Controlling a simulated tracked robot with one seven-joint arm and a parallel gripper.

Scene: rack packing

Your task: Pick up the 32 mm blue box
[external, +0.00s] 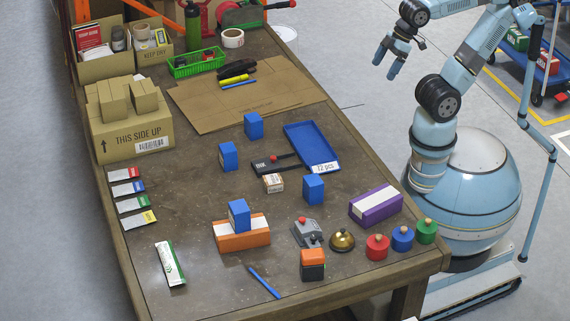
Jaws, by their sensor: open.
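Several similar blue boxes stand on the brown table. One blue box (254,125) is farthest back, another blue box (228,156) is left of the tray, and a third blue box (313,188) is right of the small carton. One more blue box (239,215) rests on top of an orange box with a white band (242,238). I cannot tell which is the 32 mm one; no size marks are readable. My gripper (386,68) is open and empty, raised beyond the table's right side, well away from all of them.
A blue tray marked "12 pcs" (325,158), an ink pad (275,164) and a small carton (273,183) lie amid the boxes. A purple box (376,205), brass bell (342,240) and grey switch box (308,234) stand front right. A large carton (128,135) is at left.

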